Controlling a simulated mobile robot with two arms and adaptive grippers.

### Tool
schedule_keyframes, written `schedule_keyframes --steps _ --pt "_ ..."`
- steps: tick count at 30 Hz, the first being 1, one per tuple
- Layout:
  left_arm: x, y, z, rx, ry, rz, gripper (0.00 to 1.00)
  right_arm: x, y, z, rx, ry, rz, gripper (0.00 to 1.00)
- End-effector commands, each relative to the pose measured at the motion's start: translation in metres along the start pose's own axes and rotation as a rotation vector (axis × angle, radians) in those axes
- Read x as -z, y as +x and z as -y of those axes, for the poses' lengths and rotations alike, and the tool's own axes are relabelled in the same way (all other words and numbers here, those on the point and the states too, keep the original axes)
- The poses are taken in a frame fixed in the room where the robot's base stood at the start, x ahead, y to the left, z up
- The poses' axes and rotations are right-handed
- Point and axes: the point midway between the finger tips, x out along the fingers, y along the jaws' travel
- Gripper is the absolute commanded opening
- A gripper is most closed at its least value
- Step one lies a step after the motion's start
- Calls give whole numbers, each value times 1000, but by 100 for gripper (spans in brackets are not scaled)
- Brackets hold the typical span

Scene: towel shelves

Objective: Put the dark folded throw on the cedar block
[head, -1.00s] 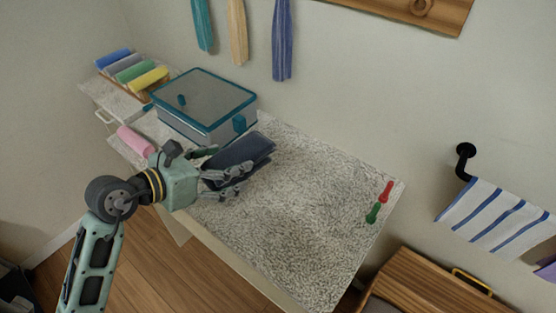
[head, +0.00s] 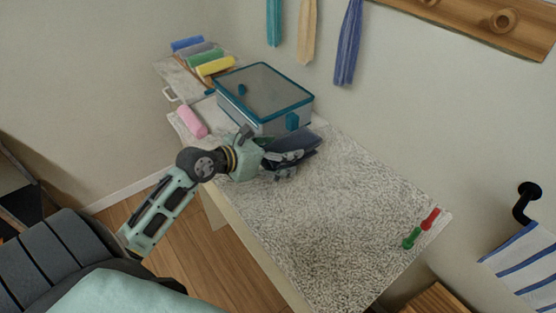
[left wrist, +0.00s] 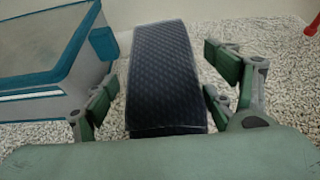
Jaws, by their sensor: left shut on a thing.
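The dark folded throw (head: 298,150) is navy-black and is in my left gripper (head: 283,160), beside the front right corner of the teal-rimmed box. In the left wrist view the throw (left wrist: 168,75) has a quilted surface and stands between the fingers of my left gripper (left wrist: 165,95), which is shut on it. Speckled counter shows around it. I cannot tell whether the throw touches the counter. I cannot pick out the cedar block for certain; a wooden piece (head: 435,302) shows only partly at the bottom right. My right gripper is not in view.
The teal-rimmed box (head: 265,90) stands behind the throw. A pink roll (head: 191,121) and several coloured rolls (head: 215,66) lie to the left. Red (head: 430,218) and green (head: 411,238) items lie near the speckled counter's (head: 330,230) right end. The counter's middle is clear.

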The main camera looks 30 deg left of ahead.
Motion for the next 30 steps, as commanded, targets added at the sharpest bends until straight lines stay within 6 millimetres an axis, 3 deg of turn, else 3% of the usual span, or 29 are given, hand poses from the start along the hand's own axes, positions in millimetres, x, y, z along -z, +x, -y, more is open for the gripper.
schedule_keyframes --steps 5,12,24,25,30 --pt "9 1 -9 -1 -1 3 36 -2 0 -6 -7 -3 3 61" --pt "39 14 -9 -1 -3 3 36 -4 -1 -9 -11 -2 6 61" --pt "45 16 -8 -1 1 3 36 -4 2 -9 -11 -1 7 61" --pt "45 16 -8 0 0 1 80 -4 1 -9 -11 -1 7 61" --pt "44 16 -8 0 0 1 95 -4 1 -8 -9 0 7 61"
